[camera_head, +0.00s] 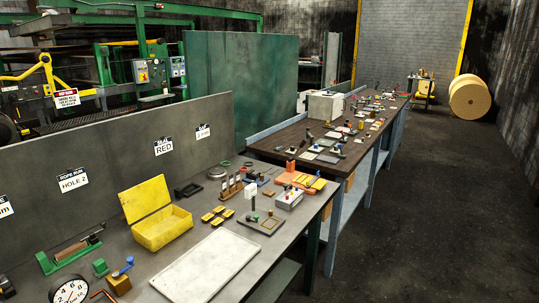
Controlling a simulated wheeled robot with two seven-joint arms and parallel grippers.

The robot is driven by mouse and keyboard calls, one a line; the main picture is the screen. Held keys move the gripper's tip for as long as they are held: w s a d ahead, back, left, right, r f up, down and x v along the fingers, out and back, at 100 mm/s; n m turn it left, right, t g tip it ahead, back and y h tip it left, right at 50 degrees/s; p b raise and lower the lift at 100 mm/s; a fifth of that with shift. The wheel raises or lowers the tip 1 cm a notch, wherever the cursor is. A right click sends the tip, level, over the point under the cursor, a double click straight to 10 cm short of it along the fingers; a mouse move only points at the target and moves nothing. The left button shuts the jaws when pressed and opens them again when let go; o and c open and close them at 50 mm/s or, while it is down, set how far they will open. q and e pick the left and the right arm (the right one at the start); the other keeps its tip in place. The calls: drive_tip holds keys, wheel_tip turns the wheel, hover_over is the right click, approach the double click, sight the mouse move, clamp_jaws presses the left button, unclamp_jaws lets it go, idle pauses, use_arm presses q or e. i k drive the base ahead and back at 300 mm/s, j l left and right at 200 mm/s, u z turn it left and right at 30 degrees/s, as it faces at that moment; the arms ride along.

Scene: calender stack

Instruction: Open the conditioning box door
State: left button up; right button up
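No thing in view carries a readable label naming it the conditioning box. A pale grey box (325,105) stands on the far dark-topped bench, against its left side. It is small in this view, and I cannot tell whether it has a door or how a door stands. A yellow box (163,233) stands on the near bench with its hinged lid (145,199) raised. Neither of my grippers shows in the camera_head view.
The near grey bench holds a white tray (207,265), a round gauge (70,290), small yellow blocks (217,214) and a white-topped switch box (288,198). The far wooden bench (285,141) carries many small parts. Open floor (440,200) lies right; a large spool (470,96) stands at the back.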

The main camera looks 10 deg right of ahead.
sight(337, 107)
drive_tip(key=i+l+z, duration=0.95)
drive_tip(key=i+z, duration=0.55)
drive_tip(key=i, duration=1.65)
drive_tip(key=i+u, duration=0.15)
drive_tip(key=i, duration=0.4)
drive_tip(key=i+l+u, duration=0.15)
drive_tip(key=i, duration=0.4)
drive_tip(key=i+l+u, duration=0.15)
drive_tip(key=i, duration=0.4)
drive_tip(key=i+l+u, duration=1.1)
drive_tip(key=i+l, duration=0.05)
drive_tip(key=i, duration=0.1)
